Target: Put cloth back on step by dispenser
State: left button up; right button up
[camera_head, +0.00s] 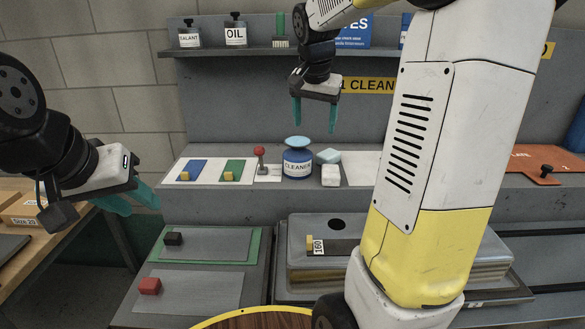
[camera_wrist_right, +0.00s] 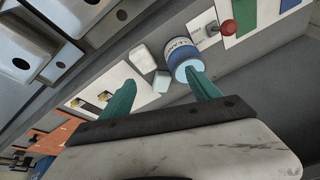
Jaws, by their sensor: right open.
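The dispenser is a blue bottle labelled CLEANER (camera_head: 298,162) with a light blue disc top. It stands on the grey step (camera_head: 330,194), and also shows in the right wrist view (camera_wrist_right: 180,53). Beside it on the right are a pale blue block-like piece (camera_head: 328,156) and a white one (camera_head: 330,176); I cannot tell which, if either, is the cloth. My right gripper (camera_head: 315,116) is open and empty, pointing down above the dispenser and these pieces. My left gripper (camera_head: 138,204) is open and empty at the left, away from the step.
A red-knobbed lever (camera_head: 260,158) and blue and green pads (camera_head: 233,168) lie left of the dispenser. A shelf (camera_head: 225,51) with bottles is behind the right gripper. My right arm hides much of the step's right side. An orange board (camera_head: 530,164) lies farther right.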

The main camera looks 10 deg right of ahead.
jog(key=s+a+f+n+t+y, duration=0.1)
jog(key=s+a+n, duration=0.2)
jog(key=s, duration=0.8)
jog(key=s+a+f+n+t+y, duration=0.1)
jog(key=s+a+n, duration=0.3)
jog(key=s, duration=0.8)
jog(key=shift+a+n+y, duration=0.3)
jog(key=shift+a+y, duration=0.5)
jog(key=shift+a, duration=0.35)
